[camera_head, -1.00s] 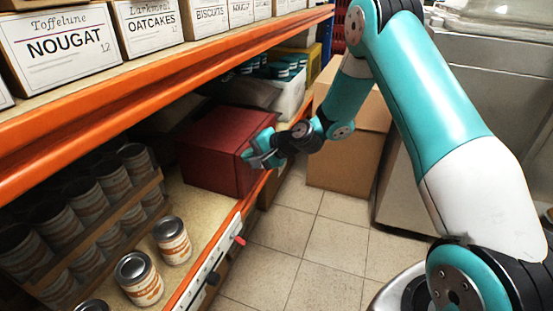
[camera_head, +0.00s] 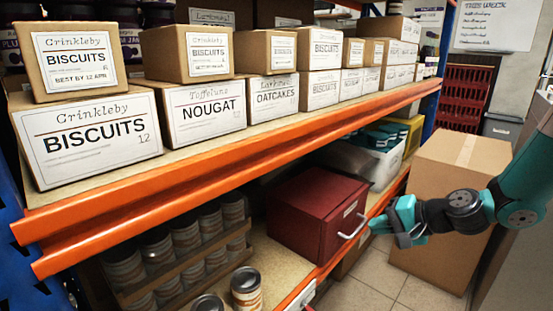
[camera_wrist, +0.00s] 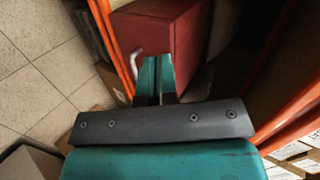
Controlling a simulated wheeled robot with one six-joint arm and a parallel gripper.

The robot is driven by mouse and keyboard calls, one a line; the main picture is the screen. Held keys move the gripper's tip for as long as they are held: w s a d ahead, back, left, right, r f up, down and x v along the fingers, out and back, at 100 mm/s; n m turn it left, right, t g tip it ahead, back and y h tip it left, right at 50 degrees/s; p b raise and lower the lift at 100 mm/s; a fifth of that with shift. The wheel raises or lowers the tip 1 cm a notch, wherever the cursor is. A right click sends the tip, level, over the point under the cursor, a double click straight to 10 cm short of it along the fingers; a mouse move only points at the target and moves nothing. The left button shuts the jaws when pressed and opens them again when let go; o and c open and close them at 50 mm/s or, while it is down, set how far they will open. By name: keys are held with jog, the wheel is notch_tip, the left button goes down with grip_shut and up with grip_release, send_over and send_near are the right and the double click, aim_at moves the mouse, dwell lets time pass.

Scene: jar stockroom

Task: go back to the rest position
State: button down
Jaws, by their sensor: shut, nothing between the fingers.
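My gripper (camera_head: 398,221) is in front of the red box on the lower shelf, to the right of its handle in the head view. In the wrist view the gripper (camera_wrist: 155,78) points toward the red box, its teal fingers together with nothing between them. The red box (camera_head: 312,208) has a pale bar handle and a small label on its front, which looks closed. The handle (camera_wrist: 135,70) shows just left of the fingers in the wrist view. I cannot tell whether the fingers touch the handle.
An orange shelf beam (camera_head: 220,169) runs above the red box, with labelled boxes on the upper shelf. Jars (camera_head: 246,288) stand on the lower shelf at left. A large cardboard box (camera_head: 452,190) stands behind my arm. Tiled floor (camera_head: 372,280) is clear below.

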jog(key=s+a+r+n+g, duration=0.3)
jog(key=s+a+r+n, duration=0.25)
jog(key=a, duration=0.25)
jog(key=s+a+r+n+g+h, duration=0.1)
jog(key=s+a+r+n+g, duration=0.15)
jog(key=s, duration=0.55)
jog(key=s+a+r+n+g+h, duration=0.1)
jog(key=s+r+n+h, duration=0.1)
jog(key=s+n, duration=0.35)
jog(key=s+a+r+n+g+h, duration=0.1)
jog(key=s+a+r+n, duration=0.1)
jog(key=s, duration=0.7)
notch_tip(320, 180, up, 20)
jog(key=p, duration=2)
jog(key=shift+w+d+m, duration=0.15)
jog(key=shift+m, duration=0.2)
